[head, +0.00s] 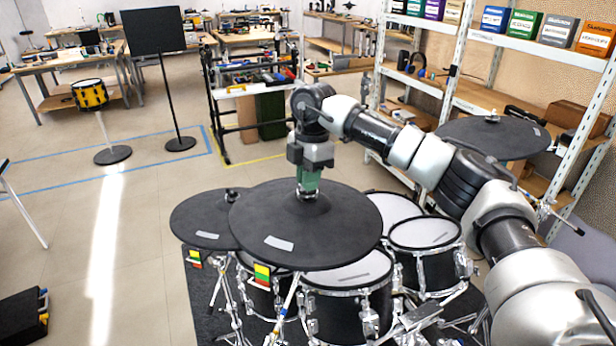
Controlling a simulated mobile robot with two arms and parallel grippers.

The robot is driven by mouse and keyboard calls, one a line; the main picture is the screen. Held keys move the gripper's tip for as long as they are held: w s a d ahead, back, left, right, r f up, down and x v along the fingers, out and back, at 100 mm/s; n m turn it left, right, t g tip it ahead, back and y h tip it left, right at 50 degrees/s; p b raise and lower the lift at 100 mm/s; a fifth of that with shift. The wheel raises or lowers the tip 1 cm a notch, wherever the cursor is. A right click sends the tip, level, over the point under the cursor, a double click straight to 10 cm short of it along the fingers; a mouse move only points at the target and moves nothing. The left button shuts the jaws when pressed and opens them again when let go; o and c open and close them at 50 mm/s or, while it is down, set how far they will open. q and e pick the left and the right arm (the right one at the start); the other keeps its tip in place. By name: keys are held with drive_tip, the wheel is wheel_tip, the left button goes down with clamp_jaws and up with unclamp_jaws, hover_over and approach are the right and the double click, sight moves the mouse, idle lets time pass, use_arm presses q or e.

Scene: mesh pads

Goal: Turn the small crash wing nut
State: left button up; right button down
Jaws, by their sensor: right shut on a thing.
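A black crash cymbal pad (340,230) lies level in the middle of the head view, above the drums. My right gripper (308,184) points straight down over its centre, with its green fingers shut on the wing nut (308,195) at the top of the pad's stand. The fingers hide most of that nut. A black pad (200,222) is partly covered by the middle one, and its own nut (231,194) is free. Another black pad (480,140) is at the right, behind my right arm. My left gripper is out of view.
Mesh-headed drums (424,234) and metal stands crowd below the pads. A shelf rack (464,50) with boxes stands at the right. A yellow drum (90,94) and a black panel on a stand (154,30) are at the back left. The floor at the left is mostly clear.

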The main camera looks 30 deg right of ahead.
drive_tip(key=shift+w+r, duration=0.1)
drive_tip(key=shift+r, duration=0.15)
drive_tip(key=c, duration=1.2)
unclamp_jaws()
drive_tip(key=shift+f, duration=0.15)
drive_tip(key=shift+r+b, duration=0.3)
drive_tip(key=shift+r, duration=0.2)
drive_tip(key=r, duration=0.3)
drive_tip(key=d+r+b, duration=0.1)
drive_tip(key=r, duration=0.2)
drive_tip(key=r+b, duration=0.1)
drive_tip(key=r, duration=0.3)
drive_tip(key=shift+w+d, duration=0.15)
drive_tip(key=shift+w, duration=0.15)
drive_tip(key=shift+f, duration=0.1)
